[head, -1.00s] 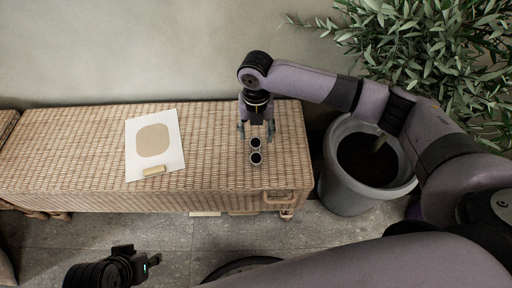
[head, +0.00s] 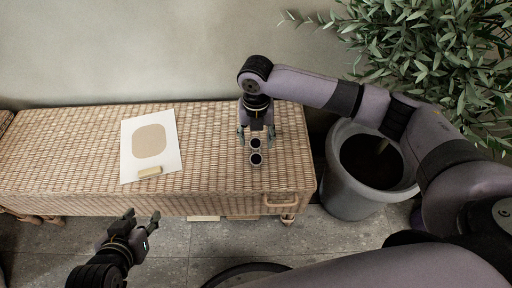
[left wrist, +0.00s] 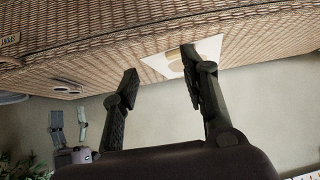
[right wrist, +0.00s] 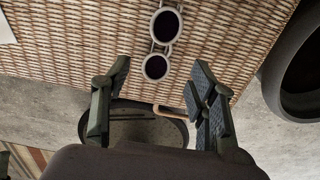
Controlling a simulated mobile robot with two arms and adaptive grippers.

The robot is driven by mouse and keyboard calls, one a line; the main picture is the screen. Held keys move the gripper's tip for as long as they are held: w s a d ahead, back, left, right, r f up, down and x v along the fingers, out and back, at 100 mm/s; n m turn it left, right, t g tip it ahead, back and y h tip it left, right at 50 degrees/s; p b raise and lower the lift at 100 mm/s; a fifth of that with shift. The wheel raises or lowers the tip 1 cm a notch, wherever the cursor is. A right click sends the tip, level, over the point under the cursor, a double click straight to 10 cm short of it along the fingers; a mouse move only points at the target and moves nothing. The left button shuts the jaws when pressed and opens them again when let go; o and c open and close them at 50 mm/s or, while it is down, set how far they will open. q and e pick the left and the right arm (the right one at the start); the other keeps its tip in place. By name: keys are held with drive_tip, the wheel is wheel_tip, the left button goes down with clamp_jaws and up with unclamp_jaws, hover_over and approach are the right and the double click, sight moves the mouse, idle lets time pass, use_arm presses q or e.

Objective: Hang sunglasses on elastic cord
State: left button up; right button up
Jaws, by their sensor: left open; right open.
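The sunglasses (head: 255,158), with dark round lenses and a pale frame, lie on the wicker bench (head: 70,150) near its right end. They also show in the right wrist view (right wrist: 163,27), ahead of the open fingers. My right gripper (head: 256,133) is open and empty, pointing down just behind and above the sunglasses; I cannot tell whether it touches them. My left gripper (head: 143,216) is open and empty, in front of the bench's front edge, away from the sunglasses. I cannot make out an elastic cord in any view.
A white sheet with a beige patch (head: 166,157) lies on the bench, with a small tan block (head: 150,171) on its front edge. A grey planter (head: 346,196) with a leafy plant (head: 430,50) stands right of the bench. A wall is behind.

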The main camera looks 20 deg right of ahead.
sight(256, 152)
drive_tip(key=shift+f+b, duration=0.55)
drive_tip(key=shift+b, duration=0.1)
wheel_tip(256, 152, down, 2)
drive_tip(key=shift+f, duration=0.25)
use_arm(q)
drive_tip(key=w+d+r+t+h, duration=0.1)
drive_tip(key=w+d+r+t, duration=0.1)
drive_tip(key=w+r+t, duration=0.2)
drive_tip(key=shift+w+d+r, duration=0.15)
drive_tip(key=shift+w+r, duration=0.5)
drive_tip(key=shift+r, duration=0.35)
use_arm(e)
drive_tip(key=shift+f, duration=0.7)
drive_tip(key=shift+c, duration=0.5)
